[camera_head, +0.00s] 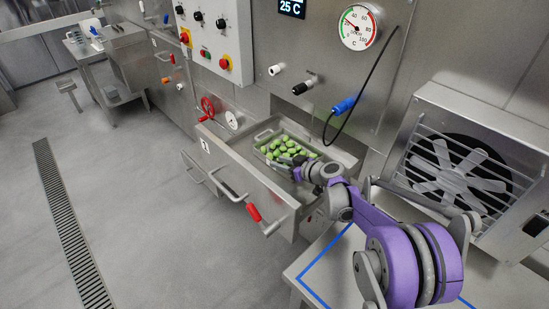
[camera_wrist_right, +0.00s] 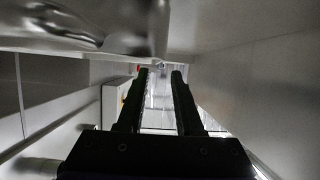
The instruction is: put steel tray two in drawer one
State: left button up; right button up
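A steel tray (camera_head: 266,134) with a looped handle at its far-left end holds several green filled pasta pieces (camera_head: 288,148). It sits inside a pulled-out steel drawer (camera_head: 240,172); the label on the drawer front is too small to read surely. My right gripper (camera_head: 300,172) is at the near right end of the tray, inside the drawer outline, its fingertips mostly hidden by the wrist. In the right wrist view my right gripper (camera_wrist_right: 161,76) has its two dark fingers apart, with nothing clearly between them. My left gripper is not in view.
A fan unit (camera_head: 460,165) stands at the right, above a table (camera_head: 320,262) with blue tape. Hoses, valves and a gauge (camera_head: 361,27) are on the wall behind.

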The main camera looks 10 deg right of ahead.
jog(key=v, duration=0.3)
jog(key=p+v, duration=0.1)
jog(key=v, duration=0.3)
jog(key=shift+w+d+f, duration=0.1)
jog(key=shift+w+d, duration=0.05)
jog(key=shift+d, duration=0.3)
jog(key=shift+w+a, duration=0.1)
dwell(0.5)
